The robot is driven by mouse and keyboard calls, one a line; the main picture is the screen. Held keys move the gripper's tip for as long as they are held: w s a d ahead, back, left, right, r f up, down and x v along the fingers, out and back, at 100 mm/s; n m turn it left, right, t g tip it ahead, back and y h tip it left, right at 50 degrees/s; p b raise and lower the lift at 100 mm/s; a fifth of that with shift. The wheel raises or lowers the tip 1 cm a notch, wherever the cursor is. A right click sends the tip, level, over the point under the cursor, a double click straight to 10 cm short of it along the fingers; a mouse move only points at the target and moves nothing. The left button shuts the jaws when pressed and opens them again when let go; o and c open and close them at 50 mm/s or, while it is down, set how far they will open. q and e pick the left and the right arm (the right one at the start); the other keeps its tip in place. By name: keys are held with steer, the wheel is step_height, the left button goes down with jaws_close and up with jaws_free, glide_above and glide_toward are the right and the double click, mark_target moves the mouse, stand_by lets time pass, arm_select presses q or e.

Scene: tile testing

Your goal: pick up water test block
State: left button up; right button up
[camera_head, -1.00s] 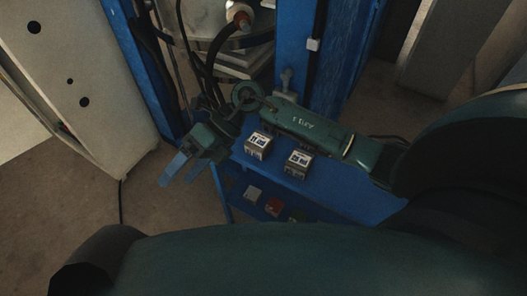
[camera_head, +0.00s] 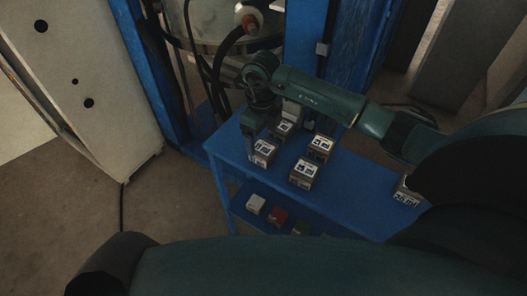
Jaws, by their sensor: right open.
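Several cube-shaped blocks with white, dark-patterned labels on top stand on a blue table (camera_head: 348,190). One labelled block (camera_head: 264,152) is at the near left, another (camera_head: 282,129) behind it. Two more, a back block (camera_head: 320,147) and a front block (camera_head: 304,173), stand to the right. I cannot tell which is the water test block. My right gripper (camera_head: 254,140) points down beside the near-left block, at its left back side, and is open. Its fingers are dark and partly hard to make out; nothing shows held. My left gripper is not in view.
Another labelled block (camera_head: 407,193) stands at the table's right, partly behind my arm. A lower shelf holds a white block (camera_head: 256,204), a red block (camera_head: 278,215) and a green block (camera_head: 301,228). A blue post and metal machinery (camera_head: 205,22) stand behind.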

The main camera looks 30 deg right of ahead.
mark_target(263, 147)
steer(key=f, duration=0.5)
steer(key=shift+s+f, duration=0.1)
steer(key=shift+s, duration=0.2)
steer(key=c, duration=1.3)
